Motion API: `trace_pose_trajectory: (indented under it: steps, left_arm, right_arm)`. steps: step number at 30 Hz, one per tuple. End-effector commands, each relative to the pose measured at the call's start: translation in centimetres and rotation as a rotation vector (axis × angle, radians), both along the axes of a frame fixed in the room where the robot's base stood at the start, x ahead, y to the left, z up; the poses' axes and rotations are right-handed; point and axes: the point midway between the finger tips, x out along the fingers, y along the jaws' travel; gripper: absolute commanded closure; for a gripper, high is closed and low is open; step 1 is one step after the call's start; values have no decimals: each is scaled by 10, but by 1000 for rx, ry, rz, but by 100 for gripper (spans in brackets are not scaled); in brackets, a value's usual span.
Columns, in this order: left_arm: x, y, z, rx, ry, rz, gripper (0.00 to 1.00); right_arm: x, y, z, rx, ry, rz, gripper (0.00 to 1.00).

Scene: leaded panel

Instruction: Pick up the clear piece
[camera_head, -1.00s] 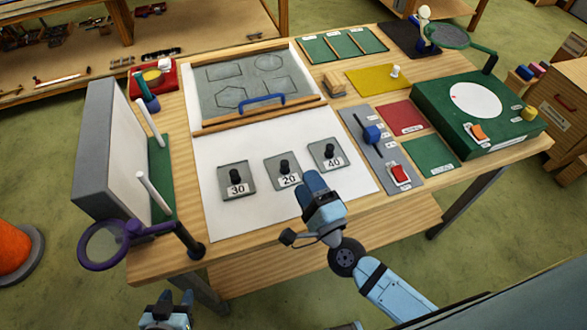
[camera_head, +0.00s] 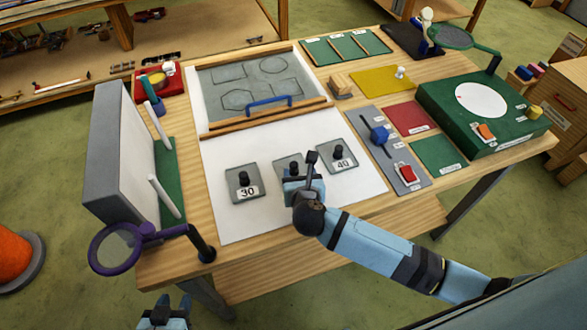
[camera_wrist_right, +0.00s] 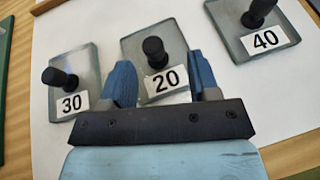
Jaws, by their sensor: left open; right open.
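Three clear glass pieces with black knobs lie in a row on the white sheet. They are labelled 30 (camera_head: 243,184), 20 (camera_wrist_right: 166,78) and 40 (camera_head: 337,159). In the head view my right gripper (camera_head: 298,180) is over the piece labelled 20 and hides much of it. In the right wrist view my right gripper (camera_wrist_right: 158,85) is open, its blue fingers on either side of the lower part of the 20 piece. The knob stands between and beyond the fingertips; contact cannot be told. My left gripper (camera_head: 167,310) is open and empty below the table's front edge.
A framed grey panel with cut outlines and a blue handle (camera_head: 268,103) lies behind the sheet. A purple-rimmed magnifier (camera_head: 113,247) stands at the front left corner. A grey slider board (camera_head: 386,150) and a green box (camera_head: 480,115) are to the right.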

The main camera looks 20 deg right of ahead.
Motion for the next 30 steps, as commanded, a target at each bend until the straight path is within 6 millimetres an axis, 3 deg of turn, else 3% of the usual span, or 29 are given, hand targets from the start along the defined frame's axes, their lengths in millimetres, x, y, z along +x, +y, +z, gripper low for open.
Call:
trace_pose_trajectory:
  steps: [8, 18, 27, 30]
  left_arm:
    - [-1, 2, 2, 3, 3, 2, 57]
    - [-3, 2, 11, 3, 3, 2, 57]
    - [-3, 1, 11, 3, 3, 3, 57]
    - [-2, 1, 11, 3, 3, 3, 57]
  right_arm:
    - [20, -2, -6, -2, -1, 1, 45]
    - [61, -3, -20, -4, 0, 2, 45]
    - [65, -4, -23, -2, 0, 1, 45]
    - [65, -4, -23, -2, 0, 1, 68]
